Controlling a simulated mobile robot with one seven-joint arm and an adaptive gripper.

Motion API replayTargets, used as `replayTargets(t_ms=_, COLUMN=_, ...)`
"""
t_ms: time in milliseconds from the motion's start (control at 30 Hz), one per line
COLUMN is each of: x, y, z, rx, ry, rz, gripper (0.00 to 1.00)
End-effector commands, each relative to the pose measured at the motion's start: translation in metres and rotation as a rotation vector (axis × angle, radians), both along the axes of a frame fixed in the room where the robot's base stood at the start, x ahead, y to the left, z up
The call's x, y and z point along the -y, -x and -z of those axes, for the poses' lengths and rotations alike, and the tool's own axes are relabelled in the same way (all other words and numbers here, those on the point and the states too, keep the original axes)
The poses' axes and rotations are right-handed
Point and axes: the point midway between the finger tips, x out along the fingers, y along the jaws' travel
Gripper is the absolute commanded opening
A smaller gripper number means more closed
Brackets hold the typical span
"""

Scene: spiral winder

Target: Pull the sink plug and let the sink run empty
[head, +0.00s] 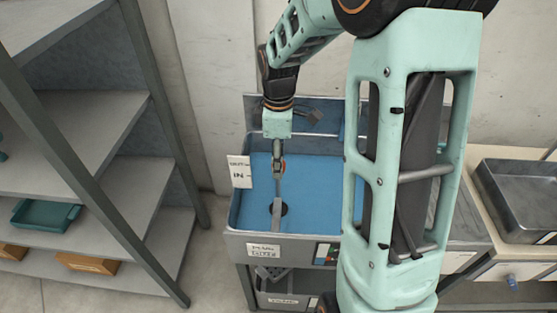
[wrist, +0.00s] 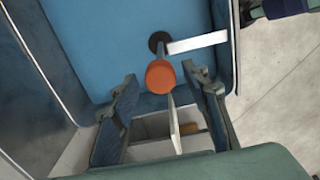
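The sink (head: 236,212) is a grey metal basin with a flat blue inside; I cannot tell whether the blue is water or the bottom. A dark round spot (head: 285,209) lies in it, also seen in the wrist view (wrist: 155,42). My gripper (head: 278,172) points down over the sink. In the wrist view its fingers are apart on either side of the knob, not visibly touching it. Pale strips (wrist: 197,42) run beside the knob.
A paper label (head: 239,172) stands at the sink's left rim. A shelf rack (head: 110,120) with a teal tray (head: 45,215) is at the left. A metal tray (head: 515,200) sits on the counter at the right. My arm hides the sink's right side.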

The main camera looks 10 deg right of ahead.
Motion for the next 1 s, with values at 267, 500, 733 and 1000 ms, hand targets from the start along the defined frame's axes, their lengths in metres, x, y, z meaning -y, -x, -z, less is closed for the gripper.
replayTargets(t_ms=267, x=0.0, y=0.001, z=0.001, rx=-0.003, ry=-0.001, rz=0.0, gripper=0.44)
replayTargets(t_ms=500, x=0.0, y=0.0, z=-0.03, rx=0.002, ry=0.0, rz=0.001, gripper=0.44)
replayTargets(t_ms=733, x=0.0, y=0.0, z=-0.08, rx=0.002, ry=0.001, rz=0.0, gripper=0.44)
replayTargets(t_ms=1000, x=0.0, y=0.0, z=-0.114, rx=-0.002, ry=-0.001, rz=0.0, gripper=0.44)
